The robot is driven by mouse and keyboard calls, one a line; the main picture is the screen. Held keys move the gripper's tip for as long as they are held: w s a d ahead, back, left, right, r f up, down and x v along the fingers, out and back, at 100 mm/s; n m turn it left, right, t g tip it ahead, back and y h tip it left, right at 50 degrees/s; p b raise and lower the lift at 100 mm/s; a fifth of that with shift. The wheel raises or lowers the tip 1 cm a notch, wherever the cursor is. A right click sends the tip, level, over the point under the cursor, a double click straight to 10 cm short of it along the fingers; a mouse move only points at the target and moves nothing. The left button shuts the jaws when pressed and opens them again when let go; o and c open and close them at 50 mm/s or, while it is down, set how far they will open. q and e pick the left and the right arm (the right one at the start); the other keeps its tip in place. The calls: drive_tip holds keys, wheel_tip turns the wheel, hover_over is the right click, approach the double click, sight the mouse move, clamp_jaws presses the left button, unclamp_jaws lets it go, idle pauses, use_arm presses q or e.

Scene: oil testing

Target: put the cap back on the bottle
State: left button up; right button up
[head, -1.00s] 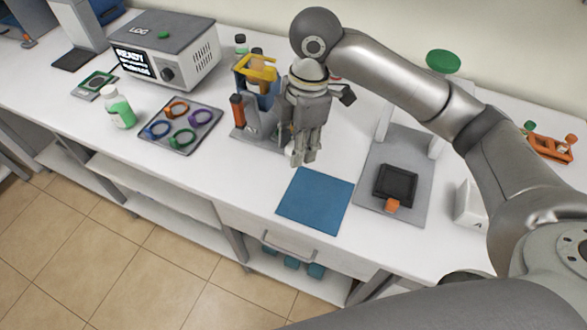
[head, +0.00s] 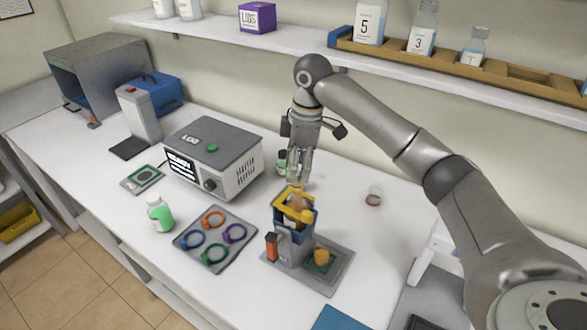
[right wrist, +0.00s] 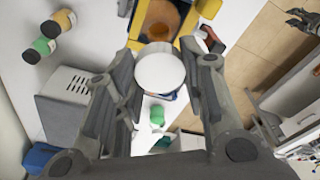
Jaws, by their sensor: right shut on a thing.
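My right gripper (head: 298,166) points down above the back of the counter, behind the yellow-and-blue clamp stand. In the right wrist view its fingers (right wrist: 162,85) are shut on a round white cap (right wrist: 160,68). The cap is hard to make out in the head view. A brown bottle (head: 298,203) stands in the clamp stand; the right wrist view shows a round amber surface (right wrist: 163,18) inside the yellow frame, beyond the cap. The cap is apart from the bottle. A dark gripper, apparently my left (right wrist: 300,20), shows small at the wrist view's upper right; its jaws are unclear.
The clamp stand (head: 337,268) has an orange knob on its base. Left are the grey instrument box (head: 240,172), the ring tray (head: 190,262) and a green-filled bottle (head: 160,213). Small bottles (right wrist: 45,45) stand near the gripper. A shelf (head: 300,58) runs above. Counter to the right is mostly clear.

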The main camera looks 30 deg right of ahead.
sight(296, 195)
drive_tip(key=shift+s+a+f, duration=0.1)
drive_tip(key=shift+s+f, duration=0.1)
drive_tip(key=shift+f, duration=0.6)
wheel_tip(296, 195, down, 3)
drive_tip(key=shift+w+r, duration=0.15)
drive_tip(key=shift+f, duration=0.8)
drive_tip(key=shift+f, duration=0.2)
idle(1.0)
drive_tip(key=o, duration=0.8)
drive_tip(key=o, duration=0.4)
drive_tip(key=shift+o, duration=0.2)
